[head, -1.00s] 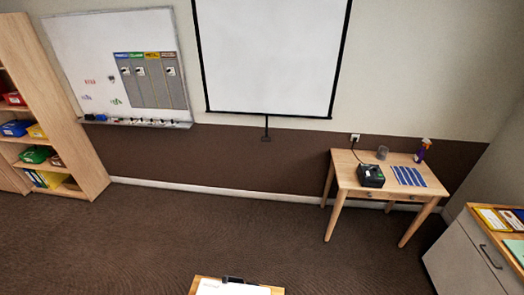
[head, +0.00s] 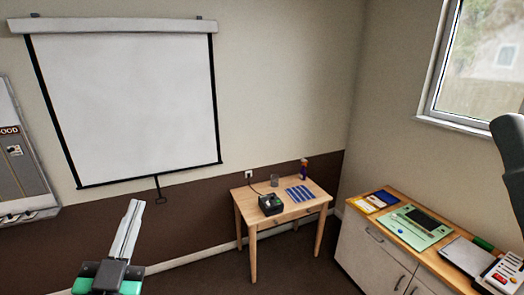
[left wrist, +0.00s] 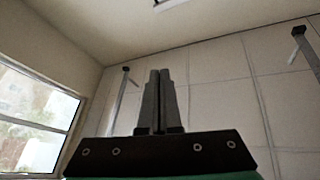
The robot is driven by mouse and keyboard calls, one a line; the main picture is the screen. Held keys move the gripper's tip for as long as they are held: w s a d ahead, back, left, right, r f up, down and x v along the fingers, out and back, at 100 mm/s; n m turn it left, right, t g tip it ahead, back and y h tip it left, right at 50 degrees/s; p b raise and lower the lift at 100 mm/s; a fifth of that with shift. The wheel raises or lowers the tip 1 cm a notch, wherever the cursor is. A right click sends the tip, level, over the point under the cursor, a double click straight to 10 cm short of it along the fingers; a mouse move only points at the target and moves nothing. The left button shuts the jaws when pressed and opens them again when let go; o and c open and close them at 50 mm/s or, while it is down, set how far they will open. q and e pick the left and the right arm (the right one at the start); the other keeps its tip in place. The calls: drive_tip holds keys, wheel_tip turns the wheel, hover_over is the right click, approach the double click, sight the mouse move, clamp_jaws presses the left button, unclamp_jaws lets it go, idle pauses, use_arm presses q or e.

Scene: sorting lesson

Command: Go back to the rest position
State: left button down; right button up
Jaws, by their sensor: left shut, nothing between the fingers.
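My left gripper (head: 128,230) rises from the bottom left of the head view, pointing up, with nothing held. In the left wrist view its two fingers (left wrist: 158,100) are pressed together, with ceiling and wall behind them. No object is near its tips. At the right edge of the head view a dark grey part of my other arm shows, but no fingers of the right gripper can be seen.
A small wooden table (head: 268,215) with a black device (head: 271,204) and blue strips (head: 300,195) stands by the far wall. A cabinet (head: 375,250) with papers and devices is at right. A projection screen (head: 125,105) hangs on the wall. The floor between is partly visible.

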use_arm(q)
drive_tip(key=s+d+r+n+t+h, duration=0.1)
drive_tip(key=s+d+r+t+h, duration=0.1)
drive_tip(key=s+r, duration=0.5)
drive_tip(key=s+d+r+n+t+h, duration=0.1)
drive_tip(key=s+d+r+t+h, duration=0.1)
drive_tip(key=s+r, duration=0.6)
wheel_tip(320, 180, up, 4)
drive_tip(key=shift+d+r+n+t, duration=0.3)
drive_tip(key=shift+d+t, duration=0.2)
drive_tip(key=shift+d, duration=0.2)
drive_tip(key=shift+f, duration=0.15)
wheel_tip(320, 180, down, 35)
drive_tip(key=b, duration=3.5)
